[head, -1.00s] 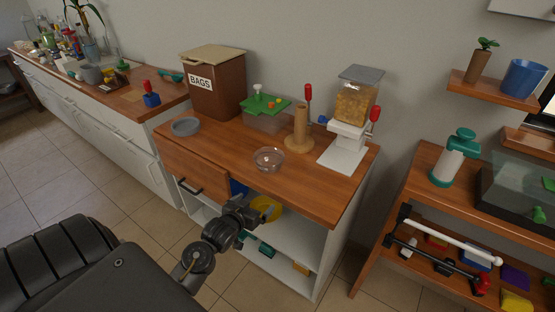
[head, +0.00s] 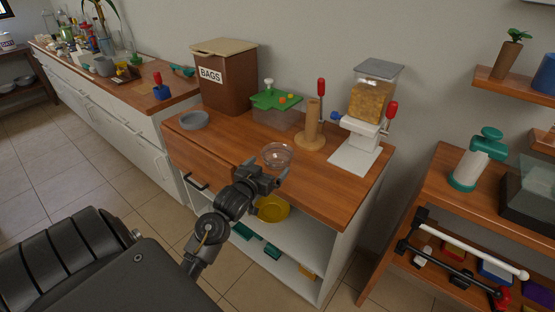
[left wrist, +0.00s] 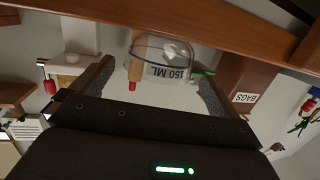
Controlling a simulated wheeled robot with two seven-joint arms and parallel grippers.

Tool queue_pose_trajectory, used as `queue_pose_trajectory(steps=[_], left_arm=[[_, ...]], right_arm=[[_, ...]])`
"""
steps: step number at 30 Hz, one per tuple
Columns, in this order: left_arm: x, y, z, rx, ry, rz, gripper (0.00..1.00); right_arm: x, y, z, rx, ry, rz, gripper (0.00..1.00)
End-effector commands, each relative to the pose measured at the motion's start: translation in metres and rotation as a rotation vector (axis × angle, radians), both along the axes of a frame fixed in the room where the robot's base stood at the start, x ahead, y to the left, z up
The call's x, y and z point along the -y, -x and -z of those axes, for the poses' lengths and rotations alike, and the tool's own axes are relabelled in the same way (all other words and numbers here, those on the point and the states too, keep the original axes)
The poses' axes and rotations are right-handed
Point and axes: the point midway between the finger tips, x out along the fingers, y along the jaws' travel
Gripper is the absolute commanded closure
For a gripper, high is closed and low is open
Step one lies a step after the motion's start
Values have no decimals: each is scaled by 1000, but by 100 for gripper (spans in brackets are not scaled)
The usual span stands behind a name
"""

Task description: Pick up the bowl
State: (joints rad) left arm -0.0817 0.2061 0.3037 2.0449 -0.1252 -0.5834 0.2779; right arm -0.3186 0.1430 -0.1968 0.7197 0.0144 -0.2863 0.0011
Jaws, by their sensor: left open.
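A clear glass bowl (head: 277,156) stands on the wooden counter top (head: 225,149) near its front edge. My left gripper (head: 268,170) is open and empty, just in front of the glass bowl at the counter's front edge; contact cannot be told. A grey bowl (head: 194,120) sits at the counter's left end. A yellow bowl (head: 273,209) is on the shelf below, partly behind my gripper. My right gripper is not in view.
Behind the glass bowl stand a green-lidded container (head: 275,111), a wooden post holder (head: 310,130) and a cereal dispenser (head: 367,118). A brown BAGS bin (head: 224,77) is at the back left. The counter between the grey and glass bowls is clear.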

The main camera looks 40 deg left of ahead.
Motion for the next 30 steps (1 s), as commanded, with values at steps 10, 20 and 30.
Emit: queue_pose_trajectory(steps=[10,20,30], left_arm=[[-8,-30,6,0,1,1,0],[-12,-50,11,-1,-1,0,0],[-12,-50,11,-1,-1,0,30]], right_arm=[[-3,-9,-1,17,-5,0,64],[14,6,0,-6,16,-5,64],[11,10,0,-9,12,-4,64]])
